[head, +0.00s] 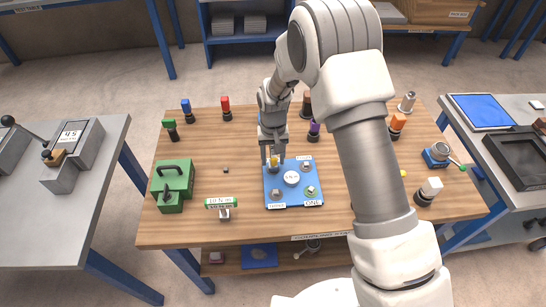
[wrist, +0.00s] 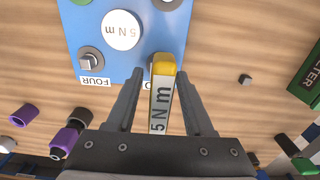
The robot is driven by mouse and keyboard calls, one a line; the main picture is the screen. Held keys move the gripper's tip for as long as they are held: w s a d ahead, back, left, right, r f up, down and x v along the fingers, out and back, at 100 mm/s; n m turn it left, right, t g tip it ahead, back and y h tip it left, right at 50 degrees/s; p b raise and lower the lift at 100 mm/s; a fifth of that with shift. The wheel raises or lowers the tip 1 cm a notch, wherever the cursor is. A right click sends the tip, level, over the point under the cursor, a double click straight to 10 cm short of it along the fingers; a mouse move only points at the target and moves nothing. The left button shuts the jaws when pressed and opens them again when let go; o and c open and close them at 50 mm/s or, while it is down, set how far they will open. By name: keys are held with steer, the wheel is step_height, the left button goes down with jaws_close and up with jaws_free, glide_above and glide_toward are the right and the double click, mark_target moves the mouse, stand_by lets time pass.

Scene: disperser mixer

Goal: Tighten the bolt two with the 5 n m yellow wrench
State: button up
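The blue plate (head: 293,202) lies on the wooden table with bolts near its corners and a round "5 N m" disc (head: 291,178) in the middle. The yellow wrench (head: 274,161) is at the plate's upper left corner. In the wrist view its handle (wrist: 162,95), marked "5 N m", lies between my fingers. My gripper (head: 272,155) is open around the handle, with gaps on both sides (wrist: 161,75). Bolt two is hidden under the wrench; only the end of its label (wrist: 148,84) shows. I cannot tell whether the wrench is seated on it.
Bolts three (head: 277,194), one (head: 310,190) and four (head: 306,165) are bare of tools. Several coloured-top tools stand along the back and right. Table right of the plate is partly behind my arm.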

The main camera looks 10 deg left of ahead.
jaws_close()
stand_by(0.4)
steer(key=shift+f+m+b, duration=0.1)
steer(key=shift+m+b, duration=0.3)
steer(key=shift+m, duration=0.8)
steer(key=m, duration=0.3)
steer(key=shift+m, duration=0.4)
